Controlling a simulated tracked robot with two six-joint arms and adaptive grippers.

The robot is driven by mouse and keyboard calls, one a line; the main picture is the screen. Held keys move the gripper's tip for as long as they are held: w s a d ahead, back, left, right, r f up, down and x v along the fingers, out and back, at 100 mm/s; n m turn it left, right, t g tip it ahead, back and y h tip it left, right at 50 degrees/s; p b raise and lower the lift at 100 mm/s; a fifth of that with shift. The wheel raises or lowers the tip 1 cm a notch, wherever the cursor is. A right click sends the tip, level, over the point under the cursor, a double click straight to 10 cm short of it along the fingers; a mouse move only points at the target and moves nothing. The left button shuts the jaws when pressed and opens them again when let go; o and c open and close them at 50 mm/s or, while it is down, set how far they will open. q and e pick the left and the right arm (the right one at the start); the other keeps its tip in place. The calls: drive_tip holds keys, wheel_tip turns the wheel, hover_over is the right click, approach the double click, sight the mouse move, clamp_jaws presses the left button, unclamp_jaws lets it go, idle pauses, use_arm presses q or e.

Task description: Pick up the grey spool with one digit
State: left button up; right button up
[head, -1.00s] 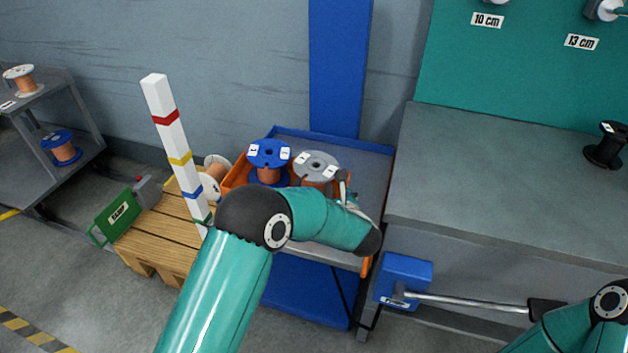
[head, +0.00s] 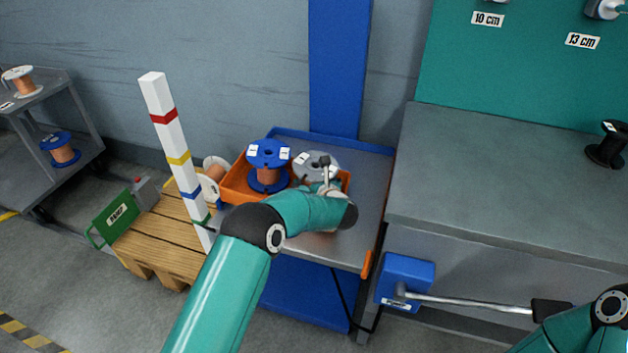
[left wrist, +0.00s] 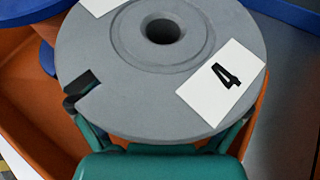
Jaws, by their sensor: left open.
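The grey spool (head: 308,163) stands upright in an orange bin (head: 238,184) on the blue cart. In the left wrist view the grey spool (left wrist: 130,60) fills the middle, with a white label showing a single digit 4 and part of a second label at the upper left. My left gripper (head: 324,175) is at the spool's near side in the head view. My right gripper is not in view.
A blue spool (head: 268,165) with labels stands left of the grey one in the bin. A white spool (head: 212,184) and a striped post (head: 178,160) are farther left. The grey workbench (head: 500,190) at right holds a black spool (head: 606,150).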

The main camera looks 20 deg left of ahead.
use_arm(q)
drive_tip(key=shift+c, duration=0.3)
drive_tip(key=c, duration=1.6)
drive_tip(key=shift+r, duration=0.1)
drive_tip(key=shift+c, duration=0.5)
drive_tip(key=shift+r, duration=0.1)
